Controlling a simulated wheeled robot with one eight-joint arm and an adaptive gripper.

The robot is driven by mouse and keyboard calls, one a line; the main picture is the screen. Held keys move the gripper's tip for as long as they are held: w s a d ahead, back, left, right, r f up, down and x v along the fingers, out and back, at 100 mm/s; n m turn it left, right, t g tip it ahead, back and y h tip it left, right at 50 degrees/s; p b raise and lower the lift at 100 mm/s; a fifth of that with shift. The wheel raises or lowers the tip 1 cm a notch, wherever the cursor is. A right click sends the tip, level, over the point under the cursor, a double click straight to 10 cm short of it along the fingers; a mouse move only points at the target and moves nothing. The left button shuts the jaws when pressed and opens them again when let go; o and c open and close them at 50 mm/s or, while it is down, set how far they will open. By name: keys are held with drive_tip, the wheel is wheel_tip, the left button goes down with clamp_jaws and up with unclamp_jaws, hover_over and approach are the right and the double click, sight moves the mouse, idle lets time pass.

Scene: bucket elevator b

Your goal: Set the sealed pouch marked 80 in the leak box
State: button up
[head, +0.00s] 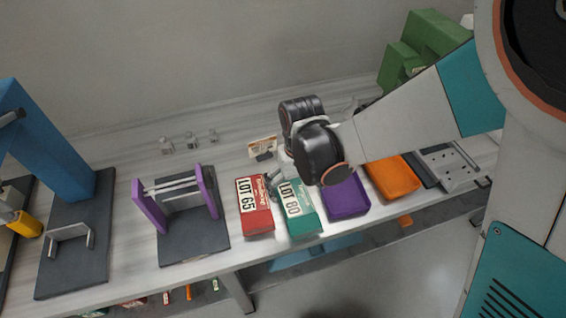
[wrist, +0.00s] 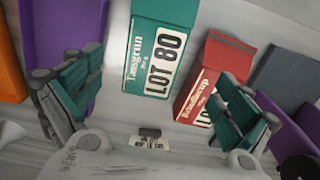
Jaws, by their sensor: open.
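The pouch marked LOT 80 (head: 300,222) is teal with a white label and lies flat on the bench. It also shows in the wrist view (wrist: 161,38), beyond my fingertips and apart from them. My gripper (wrist: 155,105) is open and empty, with its two teal-padded fingers wide apart above the bench. In the head view it is mostly hidden behind my wrist, by the back end of the pouch. A purple box (head: 346,200) and an orange box (head: 396,180) stand right of the pouch; I cannot read which is the leak box.
A red LOT 65 pouch (head: 257,220) lies close left of the teal one. Left of it stands a purple-sided rack (head: 150,207) on a dark base. A small card (head: 262,146) stands behind. A grey perforated tray (head: 450,172) is at right. The bench's back strip is mostly clear.

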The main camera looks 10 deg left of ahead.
sight(297, 201)
drive_tip(key=f+b, duration=0.1)
drive_tip(key=f, duration=0.2)
drive_tip(key=f+b, duration=0.1)
drive_tip(key=f, duration=0.2)
drive_tip(key=w+f+b, duration=0.1)
drive_tip(key=f, duration=0.3)
drive_tip(key=shift+d, duration=0.1)
drive_tip(key=shift+r, duration=0.1)
drive_tip(key=shift+c, duration=0.6)
drive_tip(key=c, duration=0.8)
